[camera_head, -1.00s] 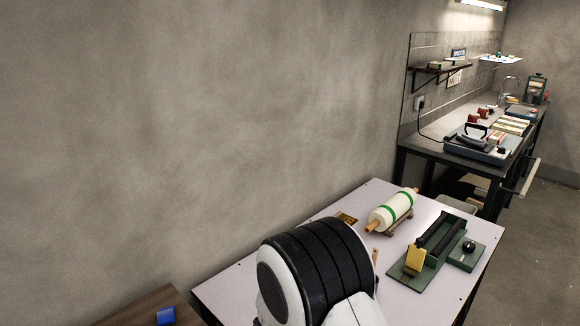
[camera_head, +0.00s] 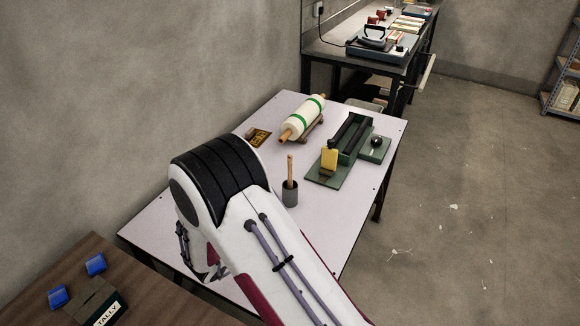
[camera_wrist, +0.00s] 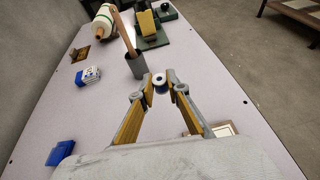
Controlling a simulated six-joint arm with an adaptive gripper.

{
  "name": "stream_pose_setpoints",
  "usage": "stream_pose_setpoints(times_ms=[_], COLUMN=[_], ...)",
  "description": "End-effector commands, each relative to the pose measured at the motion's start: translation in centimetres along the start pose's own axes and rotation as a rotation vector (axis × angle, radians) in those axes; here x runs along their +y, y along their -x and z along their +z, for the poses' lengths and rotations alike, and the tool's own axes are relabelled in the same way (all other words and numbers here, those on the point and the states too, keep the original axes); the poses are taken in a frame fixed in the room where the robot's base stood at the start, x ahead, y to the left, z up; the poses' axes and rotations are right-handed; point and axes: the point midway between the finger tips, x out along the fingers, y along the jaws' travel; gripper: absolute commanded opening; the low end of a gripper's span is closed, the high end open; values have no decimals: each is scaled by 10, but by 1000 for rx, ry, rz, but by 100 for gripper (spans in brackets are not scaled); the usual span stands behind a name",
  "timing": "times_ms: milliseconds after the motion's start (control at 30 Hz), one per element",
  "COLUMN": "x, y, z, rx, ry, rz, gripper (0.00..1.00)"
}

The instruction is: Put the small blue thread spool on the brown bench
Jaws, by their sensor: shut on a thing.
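The small blue thread spool (camera_wrist: 160,84), with a pale end, sits between the fingertips of my gripper (camera_wrist: 160,86) in the wrist view. My gripper is shut on it, over the pale table (camera_wrist: 110,120); its height above the top is hard to judge. In the head view my arm hides the spool and the fingertips. The brown bench (camera_head: 150,290) shows at the lower left of the head view, beside the pale table's near left end. It appears partly cut off by the frame.
The pale table holds a cup with a stick (camera_head: 290,190), a green-banded roller (camera_head: 303,118) and a green tool with a yellow block (camera_head: 340,155). Bare bench wood lies right of the box.

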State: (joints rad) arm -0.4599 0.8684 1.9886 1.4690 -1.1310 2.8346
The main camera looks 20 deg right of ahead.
Motion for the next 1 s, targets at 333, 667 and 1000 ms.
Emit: stream_pose_setpoints(times_ms=[333, 667, 1000], x=[53, 96, 131], y=[-48, -95, -145], z=[1, 11, 28], rx=[1, 0, 1], ry=[8, 20, 34], rz=[23, 53, 88], gripper=[8, 8, 8])
